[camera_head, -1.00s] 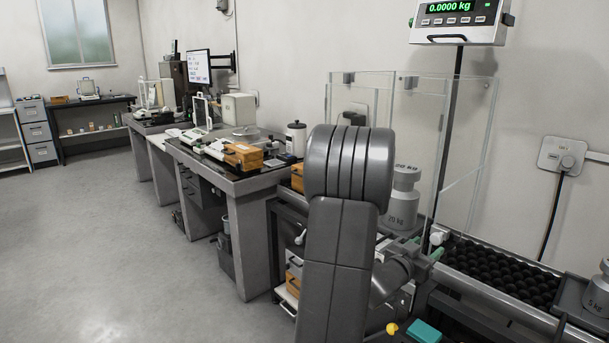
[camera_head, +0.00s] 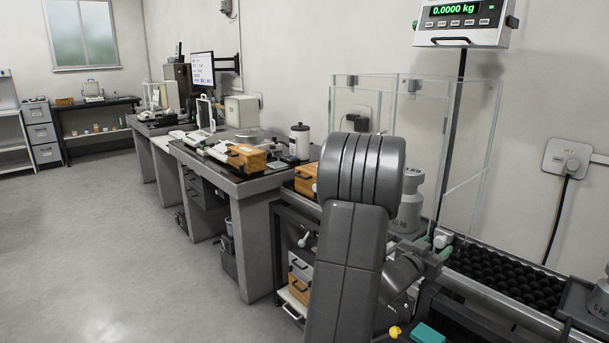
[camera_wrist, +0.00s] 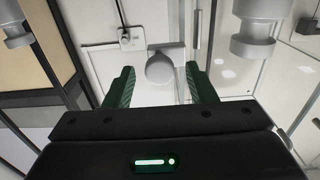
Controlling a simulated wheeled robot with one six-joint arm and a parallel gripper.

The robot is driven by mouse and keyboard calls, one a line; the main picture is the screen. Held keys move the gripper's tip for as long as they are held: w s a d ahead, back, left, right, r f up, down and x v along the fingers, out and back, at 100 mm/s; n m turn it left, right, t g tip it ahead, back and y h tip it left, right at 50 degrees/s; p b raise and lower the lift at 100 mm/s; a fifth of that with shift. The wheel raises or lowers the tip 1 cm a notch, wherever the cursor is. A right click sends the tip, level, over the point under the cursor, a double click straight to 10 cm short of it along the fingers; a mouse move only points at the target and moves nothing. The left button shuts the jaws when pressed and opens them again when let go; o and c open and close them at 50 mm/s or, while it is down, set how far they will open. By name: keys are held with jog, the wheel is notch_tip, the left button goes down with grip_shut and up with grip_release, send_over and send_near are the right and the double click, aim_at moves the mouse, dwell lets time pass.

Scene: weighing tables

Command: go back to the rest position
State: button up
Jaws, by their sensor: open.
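My gripper (camera_head: 437,250) is at the lower right in the head view, largely hidden behind my own grey arm. In the wrist view my gripper (camera_wrist: 160,85) shows two green fingers spread apart with nothing held between them. A rounded grey shape (camera_wrist: 160,68) appears beyond the gap, apart from the fingers. A large grey weight (camera_head: 410,212) stands behind my arm, partly hidden by it, near the gripper in the picture.
Clear glass panels (camera_head: 470,150) rise behind the arm. A bed of black rollers (camera_head: 510,277) runs right, towards another grey weight (camera_head: 601,295). A scale display (camera_head: 462,22) reads 0.0000 kg. A stone-topped bench (camera_head: 245,186) stands left; the floor (camera_head: 120,240) is open.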

jog(key=v, duration=1.2)
jog(key=x, duration=1.4)
jog(key=shift+s+r, duration=0.1)
jog(key=shift+r, duration=0.2)
notch_tip(320, 180, up, 25)
jog(key=p, duration=2.2)
jog(key=b+v, duration=0.1)
jog(key=v, duration=0.9)
jog(key=shift+b, duration=0.4)
jog(key=shift+a, duration=0.2)
